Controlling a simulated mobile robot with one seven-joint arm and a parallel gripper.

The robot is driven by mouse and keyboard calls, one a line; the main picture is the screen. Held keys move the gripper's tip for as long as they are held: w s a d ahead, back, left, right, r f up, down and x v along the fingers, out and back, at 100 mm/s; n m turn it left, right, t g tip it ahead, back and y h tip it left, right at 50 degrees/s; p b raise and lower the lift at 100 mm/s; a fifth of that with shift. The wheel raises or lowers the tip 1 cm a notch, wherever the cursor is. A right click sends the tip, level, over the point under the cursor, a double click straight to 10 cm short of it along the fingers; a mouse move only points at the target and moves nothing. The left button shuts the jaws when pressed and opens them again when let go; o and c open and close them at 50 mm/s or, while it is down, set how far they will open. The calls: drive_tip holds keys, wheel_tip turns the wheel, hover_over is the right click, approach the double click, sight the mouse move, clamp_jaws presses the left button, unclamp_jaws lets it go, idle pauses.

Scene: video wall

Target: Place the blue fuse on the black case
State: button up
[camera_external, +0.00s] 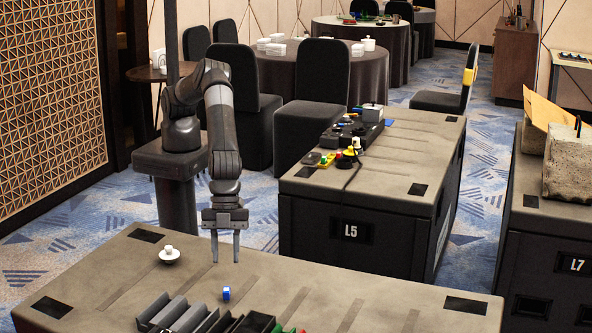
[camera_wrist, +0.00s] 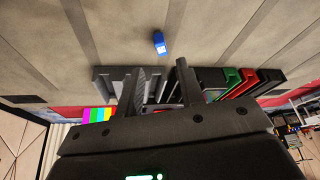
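The blue fuse (camera_external: 226,293) is a small blue block with a pale face, lying on the near table (camera_external: 330,300) just behind a row of cases. It also shows in the wrist view (camera_wrist: 159,43), beyond my fingertips. My gripper (camera_external: 226,260) is open and empty above the table, fingers pointing down, a little behind the fuse. A black case (camera_external: 254,322) stands in the row at the table's front, cut by the picture's lower edge; in the wrist view dark cases (camera_wrist: 211,79) sit partly behind my right finger. Which dark case is meant, I cannot tell.
Grey cases (camera_external: 160,308) stand left of the black ones, and green (camera_external: 279,329) and red cases to the right. A white round knob-like object (camera_external: 169,255) sits at the table's left. The table's right half is clear. Another table marked L5 (camera_external: 350,232) stands behind.

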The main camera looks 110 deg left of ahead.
drive_tip(key=a+r+n+t+y, duration=0.1)
drive_tip(key=a+r+n+t, duration=0.15)
drive_tip(key=a+r, duration=2.2)
drive_tip(key=s+a+r+n+y, duration=0.15)
drive_tip(key=s+a+r, duration=0.25)
drive_tip(key=a, duration=0.5)
drive_tip(key=s+a+r+n, duration=0.3)
drive_tip(key=a, duration=0.7)
drive_tip(key=s+a+n+t+y, duration=0.1)
drive_tip(key=s+a+n, duration=0.3)
drive_tip(key=s+a, duration=1.1)
drive_tip(key=shift+s+a, duration=0.35)
drive_tip(key=shift+o, duration=0.2)
drive_tip(key=s+a+f+n, duration=0.2)
drive_tip(key=s+a, duration=0.1)
drive_tip(key=s, duration=0.4)
drive_tip(key=shift+a+f, duration=0.4)
drive_tip(key=shift+o, duration=0.4)
drive_tip(key=shift+s+a+f+y, duration=0.1)
drive_tip(key=shift+s+f+y, duration=0.15)
drive_tip(key=shift+s, duration=0.15)
